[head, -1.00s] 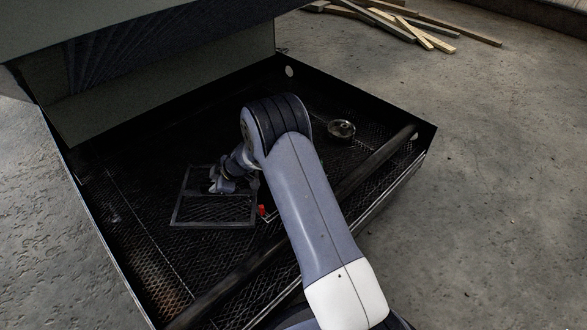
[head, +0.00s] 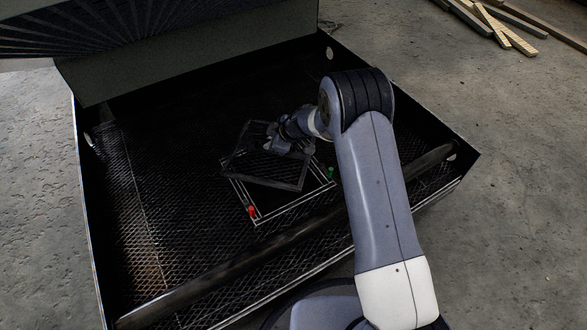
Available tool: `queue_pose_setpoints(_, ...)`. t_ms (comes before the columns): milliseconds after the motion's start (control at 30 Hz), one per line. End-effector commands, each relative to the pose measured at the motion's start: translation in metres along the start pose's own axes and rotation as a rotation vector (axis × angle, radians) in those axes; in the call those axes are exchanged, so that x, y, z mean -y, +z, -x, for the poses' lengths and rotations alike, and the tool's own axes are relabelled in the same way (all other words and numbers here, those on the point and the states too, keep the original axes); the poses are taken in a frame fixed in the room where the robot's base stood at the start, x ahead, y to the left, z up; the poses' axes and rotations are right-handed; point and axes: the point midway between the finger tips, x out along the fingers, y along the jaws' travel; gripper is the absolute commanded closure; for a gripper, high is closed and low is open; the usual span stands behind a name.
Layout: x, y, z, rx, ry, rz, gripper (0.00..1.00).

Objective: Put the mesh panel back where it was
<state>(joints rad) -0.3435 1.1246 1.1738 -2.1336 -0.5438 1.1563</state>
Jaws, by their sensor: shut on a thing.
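The mesh panel (head: 262,182), a dark rectangular frame with mesh inside, shows in the head view within the black enclosure. My gripper (head: 283,147) is shut on the panel near its far edge. The panel is turned relative to a white-outlined rectangle (head: 282,211) on the enclosure floor and overlaps its far part. The rectangle's near and side edges show; its far edge is hidden by the panel. I cannot tell how high the panel is above the floor. A red piece (head: 251,211) sits at the rectangle's left side and a green piece (head: 331,172) at its right.
The black enclosure (head: 95,240) has a mesh floor and raised walls, with a large lid tilted above its back. A thick dark bar (head: 225,273) crosses its front. My arm covers its right part. Wooden planks (head: 500,30) lie on the concrete behind.

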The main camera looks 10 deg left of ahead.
Motion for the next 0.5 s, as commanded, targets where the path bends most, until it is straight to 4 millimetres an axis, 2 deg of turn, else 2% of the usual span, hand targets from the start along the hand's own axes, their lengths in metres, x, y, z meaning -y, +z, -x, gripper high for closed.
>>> queue_pose_setpoints(167,0.002,-0.004,-0.004,-0.004,-0.001,0.005,1.00)
queue_pose_setpoints(500,0.015,0.026,-0.043,-0.003,-0.002,0.004,1.00)
